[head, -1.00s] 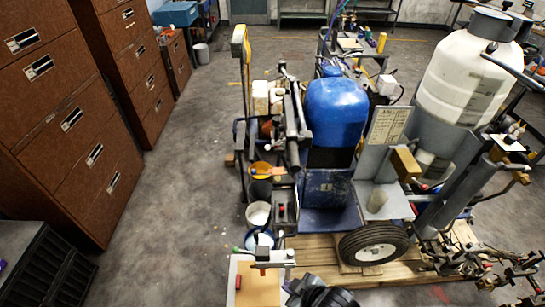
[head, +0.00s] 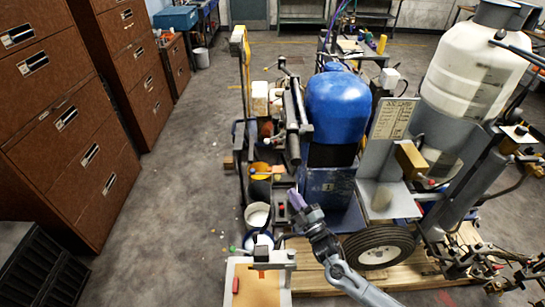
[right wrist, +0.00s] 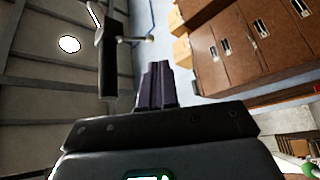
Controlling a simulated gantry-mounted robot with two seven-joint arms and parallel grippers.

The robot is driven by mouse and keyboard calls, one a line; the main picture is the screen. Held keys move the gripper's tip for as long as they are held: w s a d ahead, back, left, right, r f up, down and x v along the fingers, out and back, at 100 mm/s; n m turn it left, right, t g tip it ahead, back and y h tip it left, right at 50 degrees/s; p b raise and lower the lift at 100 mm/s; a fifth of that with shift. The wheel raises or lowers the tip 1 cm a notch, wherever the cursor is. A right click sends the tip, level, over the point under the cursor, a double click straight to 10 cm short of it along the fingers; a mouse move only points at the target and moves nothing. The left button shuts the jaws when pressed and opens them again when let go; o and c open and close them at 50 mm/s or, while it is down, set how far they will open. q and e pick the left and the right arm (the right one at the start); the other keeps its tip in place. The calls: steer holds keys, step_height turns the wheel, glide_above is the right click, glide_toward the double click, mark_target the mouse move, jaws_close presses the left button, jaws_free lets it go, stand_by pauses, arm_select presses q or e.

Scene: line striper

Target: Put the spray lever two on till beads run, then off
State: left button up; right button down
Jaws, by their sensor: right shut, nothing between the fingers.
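My right gripper (head: 297,201) has purple fingers that are shut and empty. In the head view it is over the near side of the line striper, beside a small grey box (head: 280,208) with a red spot. In the right wrist view its closed fingers (right wrist: 155,85) point up the picture. A dark post (right wrist: 108,60) with a thin side rod stands just left of them, apart from the fingers. I cannot tell which part is spray lever two. I see no running beads. My left gripper is not in view.
The striper carries a blue tank (head: 336,105) and a large white tank (head: 475,65). Buckets (head: 257,215) stand left of the gripper, and a small bench (head: 262,290) is in front. A tyre (head: 380,247) is close to my arm. Open floor (head: 180,220) lies left, before brown cabinets (head: 60,120).

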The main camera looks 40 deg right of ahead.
steer(key=shift+w+d+r+t, duration=0.1)
steer(key=shift+w+r+t, duration=0.1)
steer(key=shift+w+r, duration=0.5)
steer(key=shift+w+d+r+t, duration=0.1)
steer(key=shift+w+r+t, duration=0.2)
steer(key=shift+r, duration=0.6)
steer(key=shift+w, duration=0.1)
glide_toward(267, 143)
steer(key=a+x, duration=0.1)
steer(key=x, duration=0.4)
steer(key=shift+w+d+r, duration=0.25)
steer(key=shift+w+d, duration=0.55)
steer(key=shift+a+m+h+b, duration=0.15)
steer(key=shift+m+h+b, duration=0.15)
steer(key=shift+m+b, duration=0.1)
